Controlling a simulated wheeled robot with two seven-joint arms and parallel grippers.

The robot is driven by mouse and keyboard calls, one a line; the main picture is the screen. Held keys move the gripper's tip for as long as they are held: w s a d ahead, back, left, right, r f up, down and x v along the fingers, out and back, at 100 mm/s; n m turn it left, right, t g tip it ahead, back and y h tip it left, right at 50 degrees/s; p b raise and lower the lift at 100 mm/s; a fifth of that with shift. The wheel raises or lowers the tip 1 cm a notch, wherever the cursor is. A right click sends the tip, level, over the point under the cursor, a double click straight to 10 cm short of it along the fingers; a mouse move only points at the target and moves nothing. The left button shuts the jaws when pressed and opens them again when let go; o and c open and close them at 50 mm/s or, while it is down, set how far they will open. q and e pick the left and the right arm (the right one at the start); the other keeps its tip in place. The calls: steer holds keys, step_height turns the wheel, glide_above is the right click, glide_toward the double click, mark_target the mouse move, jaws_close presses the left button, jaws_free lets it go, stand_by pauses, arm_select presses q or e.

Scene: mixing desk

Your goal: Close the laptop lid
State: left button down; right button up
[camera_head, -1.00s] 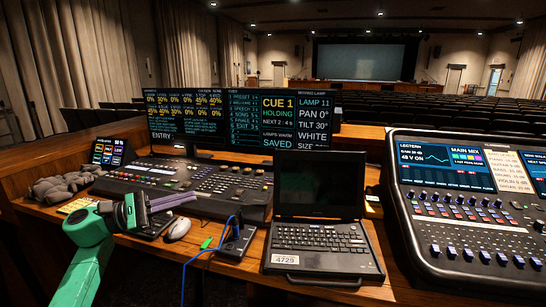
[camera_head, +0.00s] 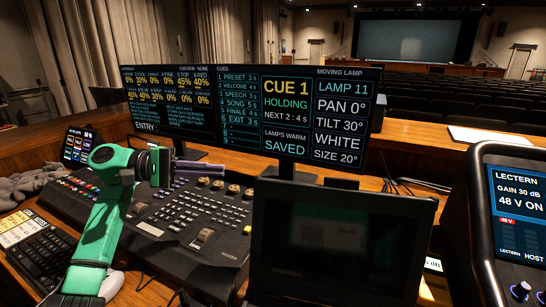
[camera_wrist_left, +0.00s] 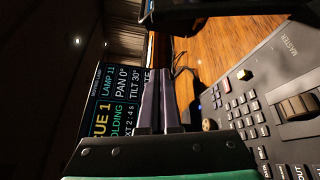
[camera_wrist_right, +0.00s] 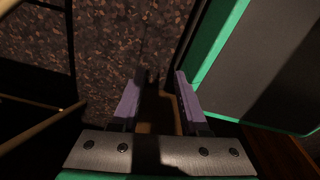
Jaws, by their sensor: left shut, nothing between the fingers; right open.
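The black laptop stands open, its lid (camera_head: 340,245) raised and its dark screen facing me in the head view. Its keyboard is below the picture's edge. My left gripper (camera_head: 226,168) is above the lighting console, to the left of the lid and apart from it. In the left wrist view its two purple fingers (camera_wrist_left: 160,80) are together with nothing between them. My right gripper (camera_wrist_right: 157,85) shows only in the right wrist view. Its fingers are apart and empty, with dark speckled floor beyond them.
The lighting console (camera_head: 185,225) lies left of the laptop. A wide cue monitor (camera_head: 287,118) stands behind both. The sound mixer (camera_head: 515,215) is close on the right. A small tablet (camera_head: 77,146) and grey cloth are at far left.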

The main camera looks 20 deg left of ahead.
arm_select(q)
steer(key=d+p, duration=0.5)
steer(key=d, duration=0.4)
steer(key=shift+w+d+r, duration=0.2)
steer(key=shift+r, duration=0.15)
arm_select(e)
steer(key=r, duration=0.5)
steer(key=shift+s+a+r, duration=0.15)
steer(key=shift+s+r, duration=0.15)
steer(key=shift+s, duration=0.05)
steer(key=shift+f, duration=0.15)
